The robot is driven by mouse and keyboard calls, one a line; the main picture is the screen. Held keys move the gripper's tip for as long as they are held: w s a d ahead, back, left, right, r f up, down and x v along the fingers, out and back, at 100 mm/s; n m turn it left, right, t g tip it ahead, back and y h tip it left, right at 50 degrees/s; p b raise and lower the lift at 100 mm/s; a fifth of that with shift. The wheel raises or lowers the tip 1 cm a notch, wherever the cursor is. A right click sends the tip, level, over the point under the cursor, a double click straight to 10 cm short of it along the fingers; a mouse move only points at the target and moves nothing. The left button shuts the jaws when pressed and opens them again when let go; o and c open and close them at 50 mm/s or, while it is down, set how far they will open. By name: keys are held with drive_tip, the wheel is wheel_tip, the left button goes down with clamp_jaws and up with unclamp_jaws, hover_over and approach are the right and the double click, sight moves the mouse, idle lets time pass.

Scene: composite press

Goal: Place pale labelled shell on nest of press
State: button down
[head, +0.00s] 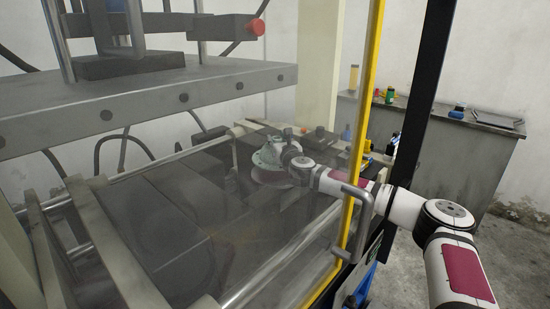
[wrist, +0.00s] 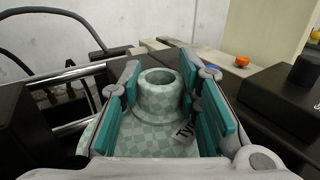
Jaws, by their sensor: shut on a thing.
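The pale labelled shell (wrist: 160,100) is light green with a checkered surface, a raised round collar with an open top, and a white label partly reading "Ty". My gripper (wrist: 158,82) is shut on it, with teal finger pads on both sides of the collar. In the head view the shell (head: 267,154) is inside the press, seen through the clear guard, with my gripper (head: 290,157) at its right.
The press (head: 150,100) has a heavy grey upper plate over the dark bed. A yellow-edged guard frame (head: 362,120) with a handle stands close to my arm. Rails (head: 265,280) border the bed. A grey bench (head: 445,150) with small items stands behind at right.

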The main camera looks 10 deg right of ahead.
drive_tip(key=shift+f, duration=2.7)
drive_tip(key=c, duration=1.2)
unclamp_jaws()
drive_tip(key=shift+s, duration=0.15)
drive_tip(key=s+d+p, duration=0.1)
drive_tip(key=s, duration=1)
drive_tip(key=shift+s, duration=0.35)
